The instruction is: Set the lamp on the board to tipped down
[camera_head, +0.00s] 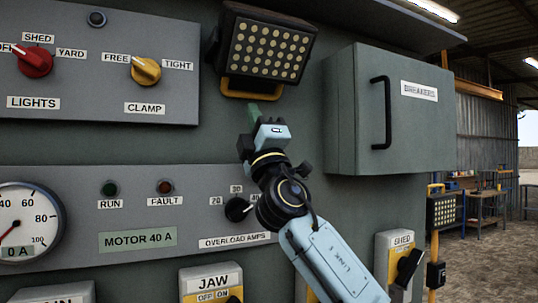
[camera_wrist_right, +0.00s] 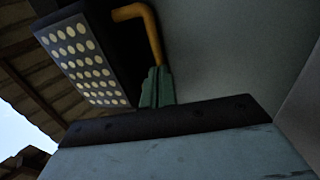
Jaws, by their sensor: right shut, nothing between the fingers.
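The lamp (camera_head: 267,50) is a dark box with a grid of pale round lights, mounted high on the green-grey board. Its lit face points outward from the board, and a yellow bar handle (camera_head: 250,90) runs along its lower edge. In the right wrist view the lamp (camera_wrist_right: 82,62) is at the upper left and the yellow handle (camera_wrist_right: 150,35) at the top middle. My right gripper (camera_head: 268,108) is shut and empty, its green fingertips just below the handle. In the wrist view the fingertips (camera_wrist_right: 157,80) overlap the handle's lower end; I cannot tell whether they touch. My left gripper is not in view.
A grey breakers cabinet (camera_head: 375,110) juts out right of the lamp. The lights and clamp panel (camera_head: 90,85) is at the left. The overload panel (camera_head: 150,215) lies below, its small black knob (camera_head: 236,209) close to my right wrist. A similar lamp (camera_head: 441,211) stands farther right.

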